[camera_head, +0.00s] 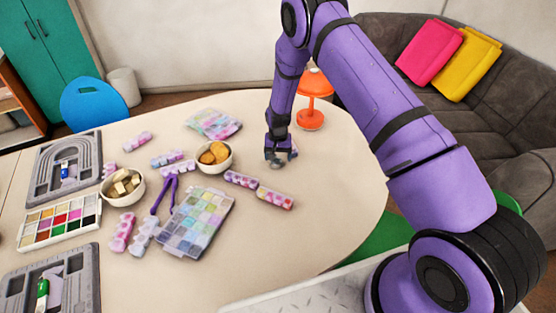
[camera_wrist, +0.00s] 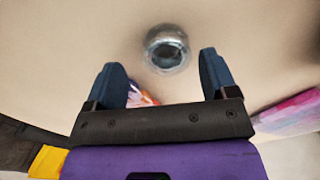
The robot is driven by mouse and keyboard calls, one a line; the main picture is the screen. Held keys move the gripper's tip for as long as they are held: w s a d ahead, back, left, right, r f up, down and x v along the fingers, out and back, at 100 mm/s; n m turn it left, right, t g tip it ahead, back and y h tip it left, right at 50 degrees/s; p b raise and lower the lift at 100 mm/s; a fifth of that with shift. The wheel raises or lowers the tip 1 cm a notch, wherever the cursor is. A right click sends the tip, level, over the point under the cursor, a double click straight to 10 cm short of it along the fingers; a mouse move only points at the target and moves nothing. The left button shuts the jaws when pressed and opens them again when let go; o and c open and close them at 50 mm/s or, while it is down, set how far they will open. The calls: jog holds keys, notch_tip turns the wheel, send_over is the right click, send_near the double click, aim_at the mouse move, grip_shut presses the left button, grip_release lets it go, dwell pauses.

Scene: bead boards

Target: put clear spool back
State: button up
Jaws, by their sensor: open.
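The clear spool (camera_wrist: 166,48) stands on the table in the wrist view, a round glassy shape with a dark centre. It lies just ahead of the gap between my fingertips. My gripper (camera_wrist: 161,72) is open with dark blue fingers, and nothing is held between them. In the head view my gripper (camera_head: 276,155) is low over the table, right of the bowls; the spool there is mostly hidden by it. Two grey bead boards lie at the left: the far one (camera_head: 42,190) holds a blue spool (camera_head: 65,171), the near one (camera_head: 88,290) a green spool (camera_head: 42,288).
A bowl of round biscuit-like pieces (camera_head: 214,155) and a bowl of pale chunks (camera_head: 122,186) stand left of my gripper. Pill-box strips (camera_head: 275,198), a pastel bead case (camera_head: 196,222) and a paint palette (camera_head: 60,220) lie about. An orange lamp (camera_head: 312,100) stands behind. The table's right side is clear.

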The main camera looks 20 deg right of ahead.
jog(key=s+d+r+t, duration=0.1)
jog(key=s+r, duration=0.1)
jog(key=r, duration=1.3)
jog(key=s+d+r, duration=0.1)
jog(key=s+r, duration=0.2)
jog(key=r, duration=1.1)
jog(key=s+d+r+n+t, duration=0.2)
jog(key=s+r, duration=0.8)
jog(key=r, duration=0.4)
jog(key=s+d+r+n+t, duration=0.1)
jog(key=s+r, duration=0.3)
jog(key=s, duration=1)
jog(key=s+d+r+t, duration=0.1)
jog(key=s+r, duration=0.4)
jog(key=s, duration=0.9)
jog(key=shift+s+d+n, duration=0.15)
jog(key=shift+d+n, duration=0.25)
jog(key=shift+d, duration=0.05)
jog(key=shift+r, duration=0.1)
